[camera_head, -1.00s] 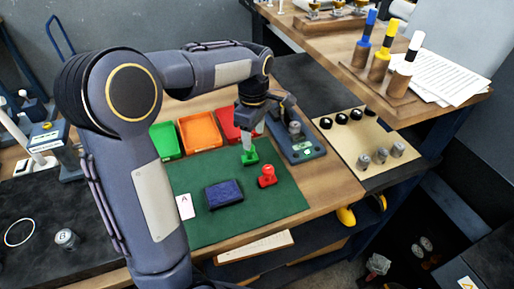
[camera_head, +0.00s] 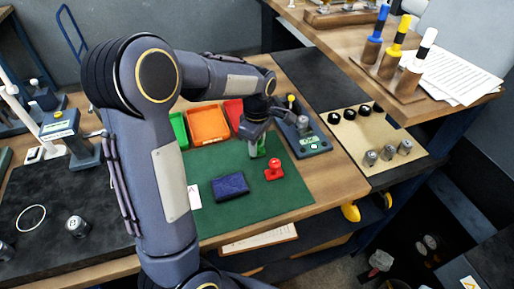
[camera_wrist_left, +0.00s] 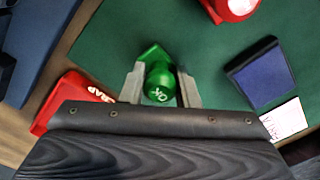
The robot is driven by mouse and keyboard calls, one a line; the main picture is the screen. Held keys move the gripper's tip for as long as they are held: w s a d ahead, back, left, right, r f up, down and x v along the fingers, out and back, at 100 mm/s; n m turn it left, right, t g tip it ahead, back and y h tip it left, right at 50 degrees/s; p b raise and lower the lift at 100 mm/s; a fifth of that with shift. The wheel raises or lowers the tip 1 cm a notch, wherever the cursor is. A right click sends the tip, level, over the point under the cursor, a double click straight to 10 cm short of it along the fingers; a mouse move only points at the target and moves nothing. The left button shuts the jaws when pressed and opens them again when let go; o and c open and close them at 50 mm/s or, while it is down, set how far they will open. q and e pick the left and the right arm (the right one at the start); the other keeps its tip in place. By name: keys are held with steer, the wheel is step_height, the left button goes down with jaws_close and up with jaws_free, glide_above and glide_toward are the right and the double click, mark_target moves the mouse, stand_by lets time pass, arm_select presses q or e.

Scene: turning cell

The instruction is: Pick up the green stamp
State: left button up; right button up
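The green stamp (camera_head: 260,150) stands on the green mat (camera_head: 229,213), in front of the red tray. In the left wrist view its round knob, marked OK (camera_wrist_left: 160,84), lies between the two fingers of my left gripper (camera_wrist_left: 161,88). The fingers sit close on both sides of the knob. Whether they press on it or leave a thin gap, I cannot tell. In the head view the left gripper (camera_head: 257,146) is down around the stamp and partly hides it. My right gripper is in neither view.
A red stamp (camera_head: 274,170) and a dark blue pad (camera_head: 230,186) stand close by on the mat. Green (camera_head: 179,130), orange (camera_head: 207,125) and red (camera_head: 234,113) trays line the back. A grey-blue device (camera_head: 307,141) stands right of the gripper.

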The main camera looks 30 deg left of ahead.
arm_select(q)
steer(key=c, duration=0.3)
steer(key=shift+r, duration=0.1)
steer(key=shift+r, duration=0.65)
steer(key=s+d+r+b, duration=0.2)
steer(key=s+d+r, duration=0.5)
steer(key=s+r, duration=0.4)
steer(key=shift+s+r, duration=0.25)
steer(key=shift+s, duration=0.25)
steer(key=shift+d, duration=0.1)
